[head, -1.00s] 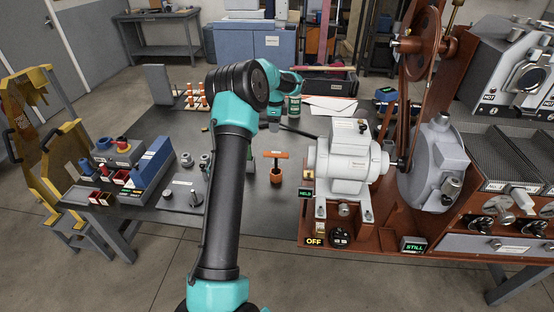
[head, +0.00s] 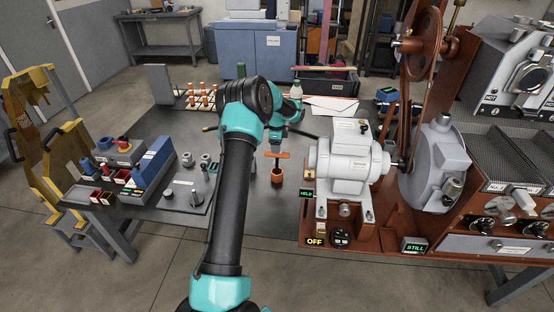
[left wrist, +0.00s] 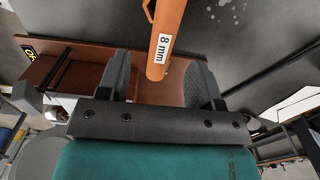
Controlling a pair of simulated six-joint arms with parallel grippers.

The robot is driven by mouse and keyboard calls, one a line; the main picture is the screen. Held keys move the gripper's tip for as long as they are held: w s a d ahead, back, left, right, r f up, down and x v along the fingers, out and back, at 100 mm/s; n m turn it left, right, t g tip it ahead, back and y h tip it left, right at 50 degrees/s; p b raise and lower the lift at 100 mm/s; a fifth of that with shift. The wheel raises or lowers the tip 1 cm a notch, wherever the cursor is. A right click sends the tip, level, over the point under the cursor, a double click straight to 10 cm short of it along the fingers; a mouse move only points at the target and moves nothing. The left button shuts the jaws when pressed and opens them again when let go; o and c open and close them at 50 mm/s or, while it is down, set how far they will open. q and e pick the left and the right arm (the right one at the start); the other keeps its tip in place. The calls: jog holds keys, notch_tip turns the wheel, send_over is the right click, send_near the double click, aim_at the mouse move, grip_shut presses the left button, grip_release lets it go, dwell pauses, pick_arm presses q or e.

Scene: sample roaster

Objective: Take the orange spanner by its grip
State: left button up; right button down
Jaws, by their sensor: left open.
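The orange spanner (head: 277,155) is T-shaped. Its orange grip lies level on top of a dark shaft, which stands upright in a small orange-brown holder (head: 277,176) on the dark table. In the left wrist view the grip (left wrist: 168,30) carries an "8 mm" label, and its near end shows between my fingers. My left gripper (left wrist: 159,72) is open and empty. In the head view the left gripper (head: 275,146) is just above and behind the grip; whether they touch is unclear. My right gripper is in neither view.
The brown machine base with a white motor (head: 345,160) stands close on the right. Grey weights or knobs (head: 187,160) and a blue box (head: 155,158) are on the left. Table around the holder is clear.

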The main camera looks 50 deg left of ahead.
pick_arm(q)
jog(key=shift+f, duration=0.1)
send_over(277, 166)
jog(key=shift+w+a+f, duration=0.15)
jog(key=shift+f, duration=1.1)
jog(key=shift+w+a+f, duration=0.1)
jog(key=shift+f, duration=1.15)
jog(key=shift+f, duration=0.25)
grip_shut()
